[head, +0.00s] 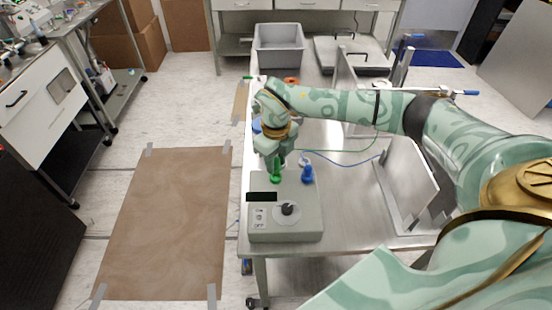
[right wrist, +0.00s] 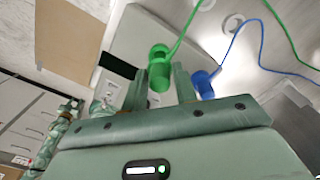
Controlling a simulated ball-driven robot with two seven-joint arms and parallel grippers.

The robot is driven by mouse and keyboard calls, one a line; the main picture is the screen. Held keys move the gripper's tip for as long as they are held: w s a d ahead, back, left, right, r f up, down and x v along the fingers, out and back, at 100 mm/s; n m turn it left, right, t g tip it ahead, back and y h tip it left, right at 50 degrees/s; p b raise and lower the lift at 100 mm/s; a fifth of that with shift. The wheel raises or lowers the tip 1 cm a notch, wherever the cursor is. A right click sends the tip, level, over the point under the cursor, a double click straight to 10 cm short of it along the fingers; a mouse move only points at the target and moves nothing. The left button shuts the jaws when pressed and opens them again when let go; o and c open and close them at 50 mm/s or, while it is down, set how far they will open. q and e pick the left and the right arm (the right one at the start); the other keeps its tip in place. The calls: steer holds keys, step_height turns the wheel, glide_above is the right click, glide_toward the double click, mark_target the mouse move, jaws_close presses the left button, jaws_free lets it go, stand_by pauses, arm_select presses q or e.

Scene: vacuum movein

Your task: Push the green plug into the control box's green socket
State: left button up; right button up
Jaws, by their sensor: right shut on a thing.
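The grey control box (head: 285,228) stands on the near left part of the metal table. The green plug (head: 276,175) is at the back left of the box's top. In the right wrist view the green plug (right wrist: 160,68) is between the two fingers of my right gripper (right wrist: 160,82), which is shut on it. In the head view my right gripper (head: 274,163) reaches down over the box's back edge. The green socket is hidden, so I cannot tell whether the plug is seated.
A blue plug (head: 307,173) stands on the box just right of the green one. A green cable (head: 345,151) and a blue cable (head: 345,161) run right across the table. Metal plates (head: 408,185) stand at the right. A grey bin (head: 278,46) is at the far end.

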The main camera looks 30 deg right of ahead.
mark_target(276, 170)
steer(key=shift+f, duration=0.2)
stand_by(0.5)
steer(key=shift+f, duration=0.1)
stand_by(0.4)
steer(key=shift+f, duration=0.55)
steer(key=shift+f, duration=0.15)
steer(key=shift+f, duration=0.3)
steer(key=shift+f, duration=0.25)
stand_by(0.8)
steer(key=shift+f+p, duration=0.2)
steer(key=shift+p, duration=0.1)
stand_by(1.8)
steer(key=shift+f, duration=0.1)
stand_by(0.4)
